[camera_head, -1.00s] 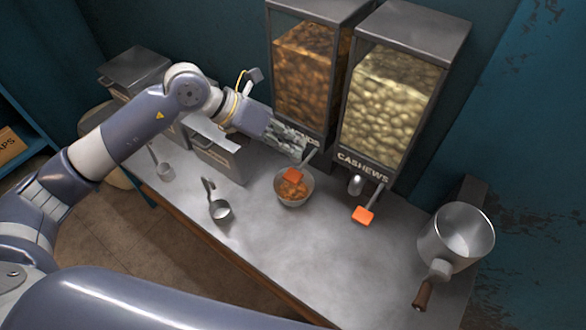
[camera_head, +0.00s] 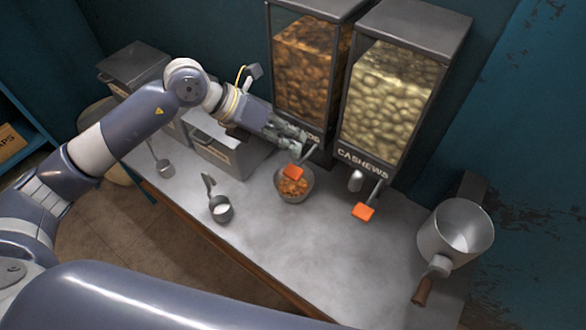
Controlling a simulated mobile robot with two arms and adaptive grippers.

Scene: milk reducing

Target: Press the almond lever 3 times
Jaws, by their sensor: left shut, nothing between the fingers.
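The almond dispenser (camera_head: 304,75) stands at the back, a clear bin of brown nuts with a partly hidden label. Its lever has an orange tab (camera_head: 292,172) at the end of a metal rod. A bowl (camera_head: 305,190) with almonds in it stands under the tab on the counter. My left gripper (camera_head: 303,140) is shut and empty, just above and behind the orange tab, by the lever's rod. Whether it touches the rod I cannot tell. My right gripper is not in view.
The cashew dispenser (camera_head: 390,100) with its own orange lever tab (camera_head: 363,211) stands to the right. A metal pot (camera_head: 455,235) is at the right end. A measuring cup (camera_head: 221,210) and a metal box (camera_head: 225,155) are to the left. The counter's front middle is clear.

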